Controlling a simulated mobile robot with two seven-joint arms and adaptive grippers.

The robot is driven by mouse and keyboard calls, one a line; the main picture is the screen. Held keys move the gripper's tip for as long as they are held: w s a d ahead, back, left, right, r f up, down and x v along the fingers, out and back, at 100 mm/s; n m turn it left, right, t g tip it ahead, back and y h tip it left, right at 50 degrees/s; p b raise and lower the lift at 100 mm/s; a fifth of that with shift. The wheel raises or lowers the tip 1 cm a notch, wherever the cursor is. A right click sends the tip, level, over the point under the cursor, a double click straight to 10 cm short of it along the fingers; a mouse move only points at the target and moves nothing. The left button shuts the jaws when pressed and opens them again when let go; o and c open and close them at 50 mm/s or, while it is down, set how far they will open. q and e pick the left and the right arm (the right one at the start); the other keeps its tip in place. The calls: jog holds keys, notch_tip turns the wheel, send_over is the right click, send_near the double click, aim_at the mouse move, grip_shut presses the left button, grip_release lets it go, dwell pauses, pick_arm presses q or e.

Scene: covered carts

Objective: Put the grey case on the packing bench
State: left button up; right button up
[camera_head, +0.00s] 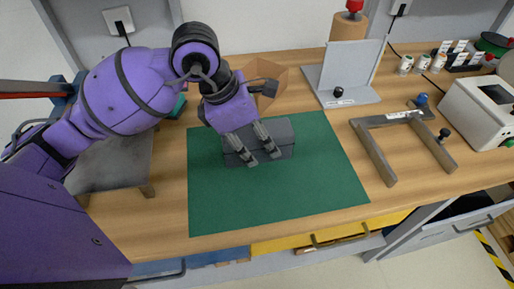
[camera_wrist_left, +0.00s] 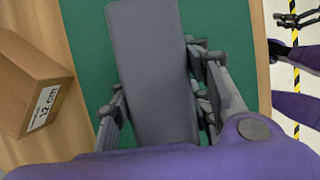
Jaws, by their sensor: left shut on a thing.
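The grey case (camera_head: 281,133) is a dark grey box over the green mat (camera_head: 300,190) on the wooden packing bench (camera_head: 168,205). My left gripper (camera_head: 262,156) reaches down from the upper left and is shut on the case, its fingers across it. In the left wrist view the case (camera_wrist_left: 155,60) runs lengthwise between the two fingers. Whether its underside touches the mat is hidden. Part of my right arm shows at the right edge of the left wrist view, with what looks like my right gripper (camera_wrist_left: 296,20), too small to read.
A cardboard box (camera_wrist_left: 30,90) stands just behind the mat. A grey upright stand (camera_head: 350,75) and a U-shaped grey frame (camera_head: 372,150) lie to the right, with a white device (camera_head: 478,110) beyond. A grey raised stand (camera_head: 115,165) is at left. The mat's front is clear.

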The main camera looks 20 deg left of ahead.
aim_at(243, 131)
pick_arm(q)
jog(key=shift+w+f, duration=0.15)
jog(key=shift+f, duration=1.5)
jog(key=shift+f, duration=0.2)
jog(key=o, duration=1.6)
jog(key=shift+r, duration=0.3)
jog(key=v, duration=0.7)
jog(key=shift+a+r, duration=0.1)
jog(key=shift+r, duration=0.05)
